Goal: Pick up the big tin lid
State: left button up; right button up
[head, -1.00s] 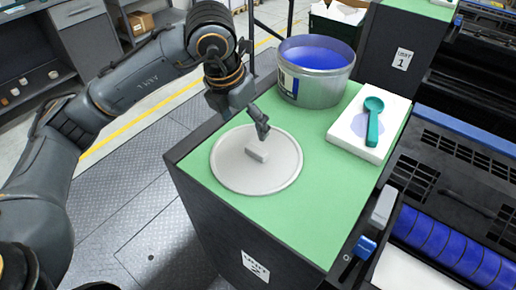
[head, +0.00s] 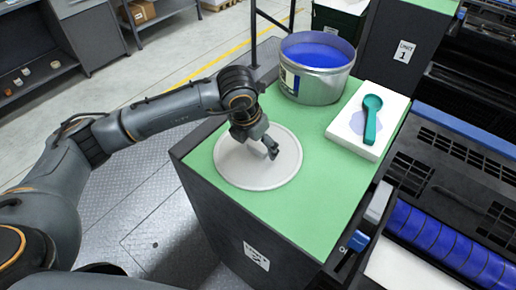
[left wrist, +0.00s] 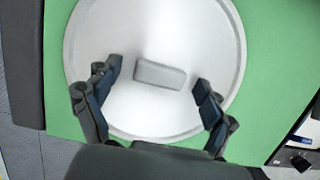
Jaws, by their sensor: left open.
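The big tin lid (head: 262,172) is a round pale grey disc with a raised rim. My left gripper (head: 272,150) is over the lid and hides the handle in the head view. In the left wrist view my left gripper (left wrist: 155,84) is open, with one finger on each side of the handle and gaps between. My right gripper is not in view.
An open tin of blue ink (head: 316,88) stands behind the lid. A white slab (head: 348,124) with a teal scoop (head: 371,122) lies to the right. Bare green top (head: 315,215) lies in front of the lid. Machinery with blue rollers (head: 440,240) is at the right.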

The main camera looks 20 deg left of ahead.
pick_arm(q)
jog(key=c, duration=1.3)
jog(key=shift+r, duration=0.1)
